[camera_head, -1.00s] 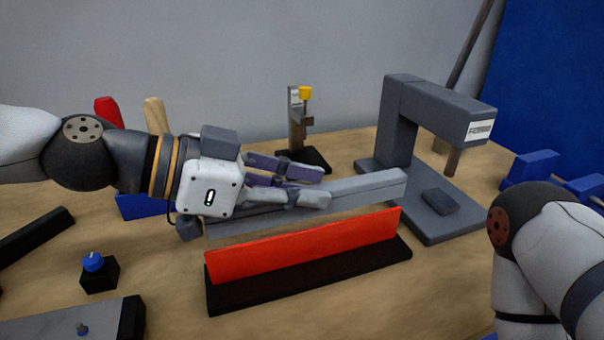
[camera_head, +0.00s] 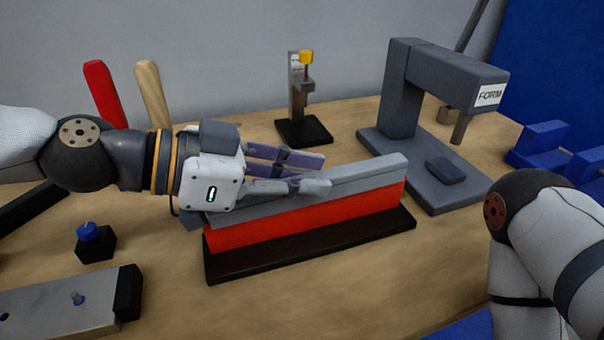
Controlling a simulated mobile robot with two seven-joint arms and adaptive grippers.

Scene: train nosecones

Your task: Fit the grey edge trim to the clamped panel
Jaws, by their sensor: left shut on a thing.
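The red panel (camera_head: 310,222) stands upright in a long black clamp base (camera_head: 312,249) in the middle of the table. The grey edge trim (camera_head: 368,177) lies lengthwise along the panel's top edge and hides the top of the red. I cannot tell whether it is fully seated or only just above or behind the edge. My left gripper (camera_head: 325,174) reaches in from the left and is shut on the trim, its fingers over the trim's middle. The gripper's body hides the trim's left part. My right arm shows at the lower right, but its gripper is out of view.
A grey press labelled FORM (camera_head: 405,95) stands at the back right. A small gauge stand (camera_head: 297,100) is behind the panel. A blue-knobbed black box (camera_head: 95,243) and a metal block (camera_head: 70,303) are at the left front. Blue blocks (camera_head: 540,143) sit at the right.

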